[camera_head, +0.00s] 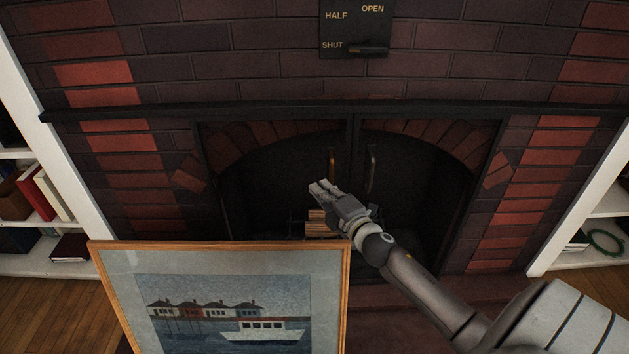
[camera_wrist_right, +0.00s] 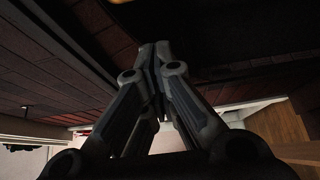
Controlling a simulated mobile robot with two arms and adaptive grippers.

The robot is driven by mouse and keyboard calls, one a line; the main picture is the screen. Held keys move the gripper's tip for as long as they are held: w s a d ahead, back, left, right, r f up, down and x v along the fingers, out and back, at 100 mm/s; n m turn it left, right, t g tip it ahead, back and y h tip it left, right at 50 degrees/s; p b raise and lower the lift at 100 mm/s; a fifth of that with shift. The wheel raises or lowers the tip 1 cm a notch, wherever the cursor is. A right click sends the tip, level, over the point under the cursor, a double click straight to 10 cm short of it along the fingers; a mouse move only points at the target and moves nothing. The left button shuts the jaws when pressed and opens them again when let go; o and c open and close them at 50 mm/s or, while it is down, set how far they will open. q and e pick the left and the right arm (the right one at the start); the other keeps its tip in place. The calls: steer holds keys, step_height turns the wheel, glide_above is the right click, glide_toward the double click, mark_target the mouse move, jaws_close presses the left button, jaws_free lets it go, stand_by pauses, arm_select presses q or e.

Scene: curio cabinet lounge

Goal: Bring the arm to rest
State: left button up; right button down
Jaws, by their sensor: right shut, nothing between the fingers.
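My right arm reaches in from the lower right of the head view. Its gripper (camera_head: 322,188) is in front of the dark fireplace opening, above and behind the top right corner of the framed picture. The fingers are shut with nothing between them. The right wrist view shows the same gripper (camera_wrist_right: 154,48) with its fingertips together. My left gripper is not in view.
A wood-framed boat picture (camera_head: 220,250) stands close in front. The fireplace has glass doors with brass handles (camera_head: 372,168) and stacked logs (camera_head: 316,226) inside. A damper plate (camera_head: 355,30) reads HALF, OPEN, SHUT, its lever by SHUT. White shelves (camera_head: 75,185) flank the brickwork.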

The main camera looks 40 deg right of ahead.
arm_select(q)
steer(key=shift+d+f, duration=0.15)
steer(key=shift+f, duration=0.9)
arm_select(e)
steer(key=shift+s+a+r, duration=0.1)
steer(key=shift+s+a, duration=0.1)
steer(key=shift+s, duration=1.2)
steer(key=shift+s+a+r, duration=0.1)
steer(key=shift+s+a, duration=0.1)
steer(key=shift+s, duration=1.2)
